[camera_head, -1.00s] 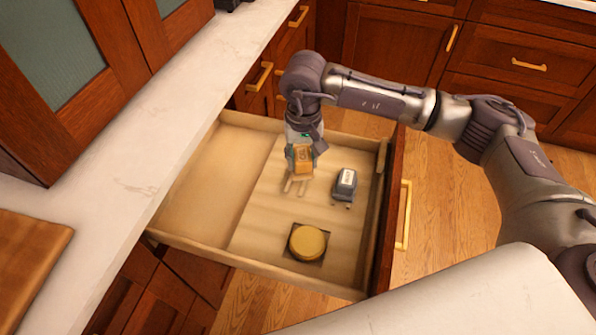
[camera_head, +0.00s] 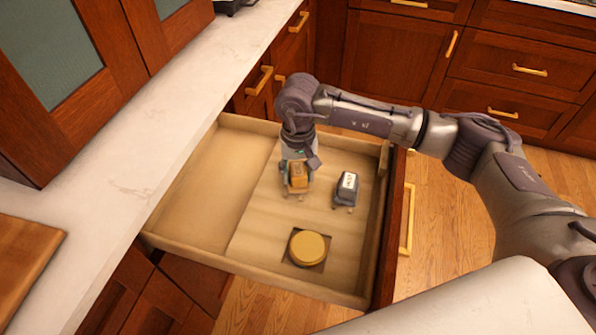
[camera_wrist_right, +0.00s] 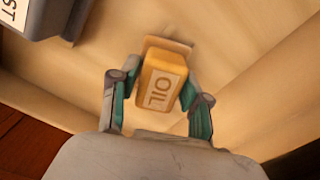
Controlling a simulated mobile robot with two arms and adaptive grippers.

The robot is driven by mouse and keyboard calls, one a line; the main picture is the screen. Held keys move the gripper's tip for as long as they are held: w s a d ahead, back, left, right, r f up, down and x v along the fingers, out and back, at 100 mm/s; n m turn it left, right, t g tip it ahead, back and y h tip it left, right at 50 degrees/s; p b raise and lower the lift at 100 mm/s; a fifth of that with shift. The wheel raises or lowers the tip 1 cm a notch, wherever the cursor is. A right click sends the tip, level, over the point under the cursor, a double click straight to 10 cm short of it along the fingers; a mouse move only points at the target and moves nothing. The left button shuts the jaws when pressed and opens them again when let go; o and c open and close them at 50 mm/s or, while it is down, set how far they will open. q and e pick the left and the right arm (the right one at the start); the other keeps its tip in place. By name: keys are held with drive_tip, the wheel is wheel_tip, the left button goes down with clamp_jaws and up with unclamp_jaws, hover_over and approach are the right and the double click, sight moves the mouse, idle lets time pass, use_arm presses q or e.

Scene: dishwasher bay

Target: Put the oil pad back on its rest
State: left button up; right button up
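The oil pad (camera_head: 298,179) is an orange-yellow block inside the open drawer. In the right wrist view the oil pad (camera_wrist_right: 161,86) shows its "OIL" label and sits between the two fingers. My right gripper (camera_head: 297,165) is shut on it from above; the right wrist view shows the fingers (camera_wrist_right: 161,84) at its two sides. The pad is down at the small pale rest (camera_head: 302,195), whose prong ends show below it. Whether the pad bears fully on the rest is hidden. My left gripper is not in view.
A grey block with a white label (camera_head: 347,186) sits on a similar rest to the right. A round yellow item (camera_head: 307,246) lies on a dark square nearer the front. The drawer's left part (camera_head: 205,185) is empty. Drawer walls (camera_head: 255,283) surround the items.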

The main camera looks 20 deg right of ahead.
sight(298, 169)
drive_tip(key=shift+o, duration=0.8)
drive_tip(key=shift+r, duration=0.25)
wheel_tip(298, 169, up, 12)
